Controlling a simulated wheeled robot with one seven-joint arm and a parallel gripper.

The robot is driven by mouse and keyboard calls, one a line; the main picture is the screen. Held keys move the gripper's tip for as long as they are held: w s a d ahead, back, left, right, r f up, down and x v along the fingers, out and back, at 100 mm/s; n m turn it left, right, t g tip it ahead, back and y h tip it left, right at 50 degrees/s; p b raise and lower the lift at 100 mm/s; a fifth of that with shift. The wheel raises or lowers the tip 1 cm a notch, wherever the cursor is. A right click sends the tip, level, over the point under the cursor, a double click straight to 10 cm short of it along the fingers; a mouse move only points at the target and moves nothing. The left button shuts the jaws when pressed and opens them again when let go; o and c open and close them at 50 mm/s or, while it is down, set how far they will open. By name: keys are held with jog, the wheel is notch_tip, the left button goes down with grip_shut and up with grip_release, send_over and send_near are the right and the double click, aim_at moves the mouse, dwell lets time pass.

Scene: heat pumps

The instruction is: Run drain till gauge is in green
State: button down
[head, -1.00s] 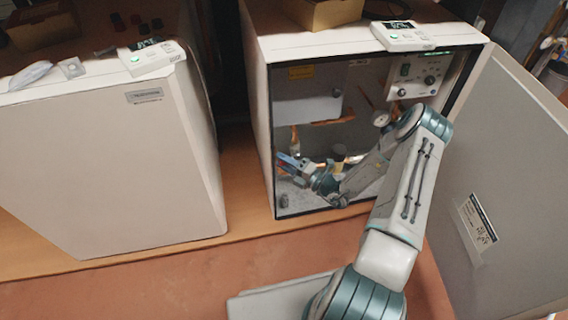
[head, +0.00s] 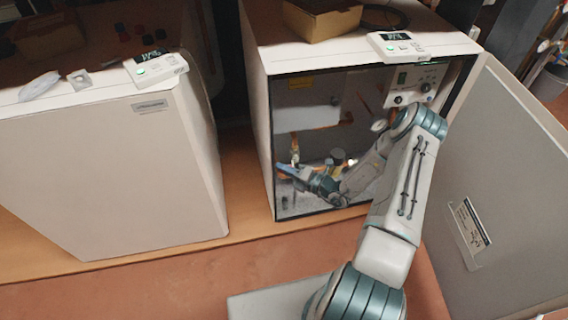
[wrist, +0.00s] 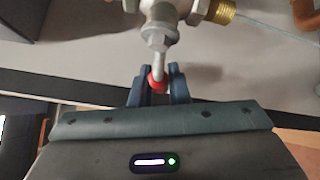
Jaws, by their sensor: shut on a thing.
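The drain valve (wrist: 160,22) is a grey metal fitting with a brass outlet at its right, at the top of the wrist view. Its short lever has a red tip (wrist: 157,80). My gripper (wrist: 158,90) has its two blue fingers on either side of that red tip and is shut on it. In the head view my gripper (head: 286,169) reaches low into the left part of the open heat pump cabinet (head: 262,130). The small round gauge (head: 379,125) is beside my arm's elbow; its needle and colours are too small to read.
The open cabinet door (head: 500,190) stands at the right. A control panel (head: 415,84) is inside at upper right. A cardboard box (head: 320,20) and a white controller (head: 410,45) sit on top. A second, closed unit (head: 110,180) stands at the left.

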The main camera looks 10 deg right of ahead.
jog(key=n+h+p, duration=0.1)
jog(key=f+g+p, duration=0.1)
jog(key=shift+d+n+h+p, duration=0.2)
jog(key=shift+n+h+p, duration=0.2)
jog(key=shift+d+f+n+g+h+p, duration=0.2)
jog(key=shift+f+n+g+h+p, duration=0.25)
jog(key=shift+h+p, duration=0.2)
jog(key=c, duration=1.4)
grip_release()
jog(key=p+v, duration=0.3)
jog(key=v, duration=1.1)
jog(key=shift+f, duration=0.15)
